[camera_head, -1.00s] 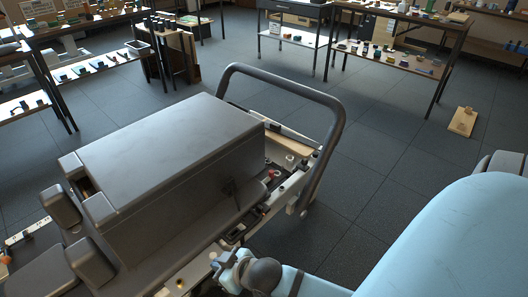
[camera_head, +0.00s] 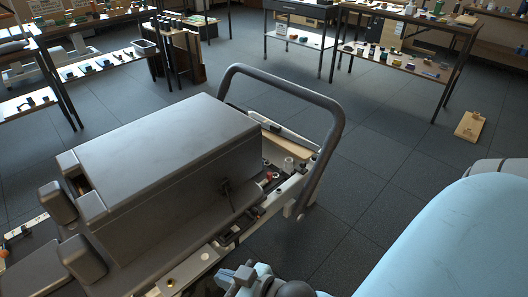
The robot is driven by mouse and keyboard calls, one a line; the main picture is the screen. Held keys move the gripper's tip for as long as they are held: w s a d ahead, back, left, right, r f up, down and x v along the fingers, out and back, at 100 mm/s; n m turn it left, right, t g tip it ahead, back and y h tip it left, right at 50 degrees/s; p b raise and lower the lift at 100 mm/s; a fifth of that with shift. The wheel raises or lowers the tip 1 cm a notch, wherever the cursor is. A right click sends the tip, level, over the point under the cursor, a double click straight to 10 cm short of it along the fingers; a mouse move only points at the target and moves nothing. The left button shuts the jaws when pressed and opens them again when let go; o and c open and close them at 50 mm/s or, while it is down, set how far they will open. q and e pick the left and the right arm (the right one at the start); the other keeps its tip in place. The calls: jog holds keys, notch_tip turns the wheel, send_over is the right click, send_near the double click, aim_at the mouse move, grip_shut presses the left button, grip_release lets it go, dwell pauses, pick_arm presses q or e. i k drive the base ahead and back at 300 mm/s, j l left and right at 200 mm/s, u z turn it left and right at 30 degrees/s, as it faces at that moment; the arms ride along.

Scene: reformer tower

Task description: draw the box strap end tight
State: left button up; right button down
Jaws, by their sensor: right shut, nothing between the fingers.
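A large grey padded box (camera_head: 165,145) sits on the reformer carriage in the middle of the head view. A small dark piece, perhaps the strap end (camera_head: 225,187), is on the side of the box facing me; I cannot make out its shape or how tight it is. My right gripper (camera_head: 236,277) is at the bottom edge, shut and empty. In the picture it lies below the light frame rail (camera_head: 198,264), apart from the dark piece. My left gripper is not in view.
A dark tubular hoop (camera_head: 327,155) rises at the reformer's far end. Small fittings, one with a red part (camera_head: 269,176), sit along the frame. Grey shoulder blocks (camera_head: 82,257) stand at lower left. Shelves with small items line the back; a wooden board (camera_head: 469,126) is on the otherwise open floor.

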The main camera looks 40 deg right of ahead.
aim_at(254, 211)
jog(key=l+u, duration=0.1)
jog(key=l, duration=0.45)
jog(key=k+l+u, duration=0.15)
jog(key=l, duration=0.4)
jog(key=l+u, duration=0.1)
jog(key=l, duration=0.45)
jog(key=k+l+u, duration=0.15)
jog(key=l, duration=0.4)
jog(key=i+l, duration=0.15)
jog(key=i+l+u, duration=0.1)
jog(key=l, duration=0.25)
jog(key=i, duration=0.05)
